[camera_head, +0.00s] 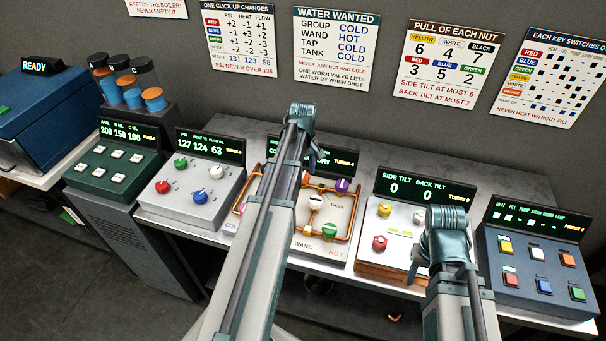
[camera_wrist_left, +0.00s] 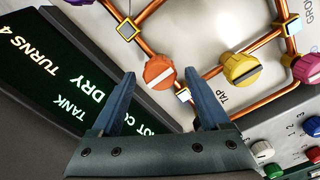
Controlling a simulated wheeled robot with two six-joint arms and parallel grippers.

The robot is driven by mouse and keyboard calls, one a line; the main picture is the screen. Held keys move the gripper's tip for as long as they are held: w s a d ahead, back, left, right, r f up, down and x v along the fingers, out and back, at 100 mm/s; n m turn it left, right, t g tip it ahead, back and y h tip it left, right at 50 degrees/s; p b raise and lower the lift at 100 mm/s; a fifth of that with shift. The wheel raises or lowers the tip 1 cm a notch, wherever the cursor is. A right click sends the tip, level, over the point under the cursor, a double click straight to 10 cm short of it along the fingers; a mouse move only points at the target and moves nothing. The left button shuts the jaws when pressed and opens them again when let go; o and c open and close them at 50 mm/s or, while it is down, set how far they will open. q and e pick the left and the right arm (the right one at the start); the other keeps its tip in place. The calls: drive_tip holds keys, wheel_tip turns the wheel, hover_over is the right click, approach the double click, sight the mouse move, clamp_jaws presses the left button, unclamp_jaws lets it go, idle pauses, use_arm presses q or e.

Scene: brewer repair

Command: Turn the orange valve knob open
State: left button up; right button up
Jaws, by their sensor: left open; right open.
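The orange valve knob (camera_wrist_left: 159,72) shows in the left wrist view, on a copper pipe beside the dark display. The pale bar across it lies slantwise, across the line of the pipe. My left gripper (camera_wrist_left: 160,80) is open, with one finger on each side of the knob in the picture. I cannot tell whether the fingers touch it. In the head view my left arm hides the left gripper and most of this part of the valve panel (camera_head: 309,245). My right arm stands in front of the tilt panel, and its gripper is not visible.
A yellow knob (camera_wrist_left: 241,70) marked TAP and a magenta knob (camera_wrist_left: 307,69) sit close by on the pipes. The valve display (camera_wrist_left: 70,85) borders the gripper. Purple (camera_head: 341,185) and green (camera_head: 329,231) knobs show in the head view.

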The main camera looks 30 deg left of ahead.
use_arm(q)
clamp_jaws()
drive_tip(key=shift+m, duration=0.4)
drive_tip(key=m, duration=0.3)
drive_tip(key=shift+m, duration=0.4)
drive_tip(key=m, duration=0.4)
drive_tip(key=shift+d+m, duration=0.1)
drive_tip(key=shift+m, duration=0.2)
drive_tip(key=m, duration=0.4)
drive_tip(key=shift+w, duration=0.1)
drive_tip(key=m, duration=0.4)
drive_tip(key=shift+d, duration=0.1)
drive_tip(key=shift+m, duration=0.5)
